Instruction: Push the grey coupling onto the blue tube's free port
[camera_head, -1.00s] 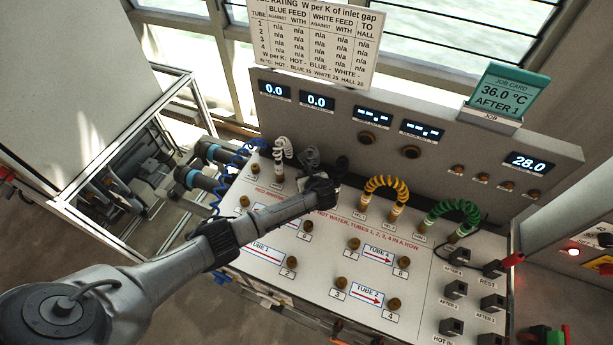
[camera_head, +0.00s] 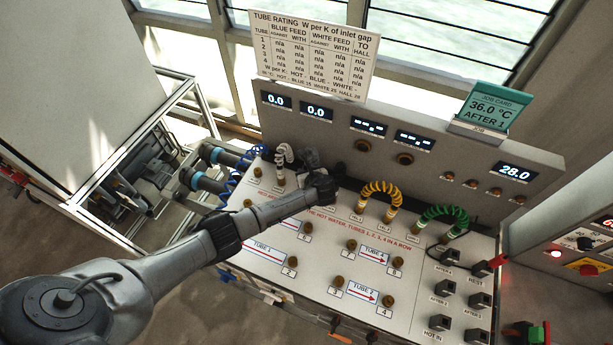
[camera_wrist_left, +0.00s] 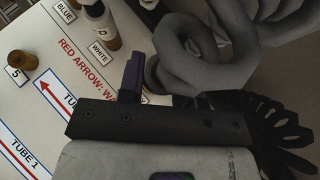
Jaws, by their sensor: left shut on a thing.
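My left gripper (camera_head: 325,187) is low over the back middle of the white panel, shut on the end of the grey coiled hose (camera_head: 311,158). The coupling itself is mostly hidden by the gripper. In the left wrist view the grey coil (camera_wrist_left: 205,55) looms large behind one dark finger (camera_wrist_left: 131,75). The blue coiled hose (camera_head: 240,170) stands at the panel's back left corner. Which brass port is the blue tube's free one I cannot tell. Brass port 5 (camera_wrist_left: 20,61) shows bare at the left of the wrist view. My right gripper is out of view.
A white coiled hose (camera_head: 284,155) stands between the blue and grey ones. Yellow (camera_head: 381,187) and green (camera_head: 442,212) coils arch over the right side. Several bare brass ports and the Tube 1 label (camera_head: 262,250) lie in front. An upright display board (camera_head: 440,155) borders the back.

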